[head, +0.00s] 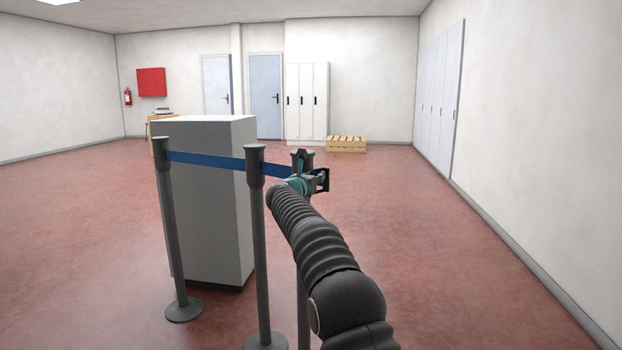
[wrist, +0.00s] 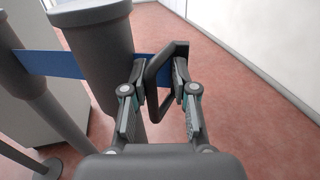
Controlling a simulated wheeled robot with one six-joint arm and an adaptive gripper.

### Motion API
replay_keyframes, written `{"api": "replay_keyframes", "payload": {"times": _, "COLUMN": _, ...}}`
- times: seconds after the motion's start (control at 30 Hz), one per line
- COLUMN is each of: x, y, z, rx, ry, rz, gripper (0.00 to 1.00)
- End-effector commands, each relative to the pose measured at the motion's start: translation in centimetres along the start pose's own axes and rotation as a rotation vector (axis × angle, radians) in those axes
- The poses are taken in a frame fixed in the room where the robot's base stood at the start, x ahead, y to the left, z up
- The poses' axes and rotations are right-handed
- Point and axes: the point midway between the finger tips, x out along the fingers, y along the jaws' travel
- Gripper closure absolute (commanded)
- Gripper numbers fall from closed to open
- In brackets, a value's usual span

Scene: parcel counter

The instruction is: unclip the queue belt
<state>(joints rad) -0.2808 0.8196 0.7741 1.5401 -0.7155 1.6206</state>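The blue queue belt (head: 205,160) runs from the left post (head: 163,190) past the middle post (head: 256,200) to the right post (head: 302,155), which my gripper partly hides. In the wrist view the belt (wrist: 48,64) passes behind a near grey post (wrist: 95,40) and shows again close to my fingers. My gripper (wrist: 161,72) has its two fingertips on either side of the dark, loop-shaped belt clip (wrist: 153,95), with no clear gap on either side. The clip also shows in the head view (head: 323,180). Where the clip meets the post is hidden.
A grey counter block (head: 215,200) stands close behind the belt. A wooden crate (head: 346,144) and white lockers (head: 307,100) are at the back wall. The red floor (head: 450,270) is clear to the right, up to the white wall.

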Motion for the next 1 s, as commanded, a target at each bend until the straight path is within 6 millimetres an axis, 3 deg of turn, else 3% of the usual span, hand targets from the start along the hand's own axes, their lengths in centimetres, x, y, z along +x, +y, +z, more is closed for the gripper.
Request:
{"api": "replay_keyframes", "payload": {"times": 0.23, "x": -0.6, "y": 1.0, "z": -0.1, "rx": 0.000, "ry": 0.001, "rz": 0.013, "gripper": 0.63}}
{"api": "replay_keyframes", "payload": {"times": 0.57, "x": -1.6, "y": 1.0, "z": 0.0, "rx": 0.001, "ry": 0.003, "rz": 0.013, "gripper": 0.63}}
{"api": "replay_keyframes", "payload": {"times": 1.0, "x": -7.8, "y": 0.9, "z": 0.0, "rx": -0.001, "ry": 0.002, "rz": 0.014, "gripper": 0.63}}
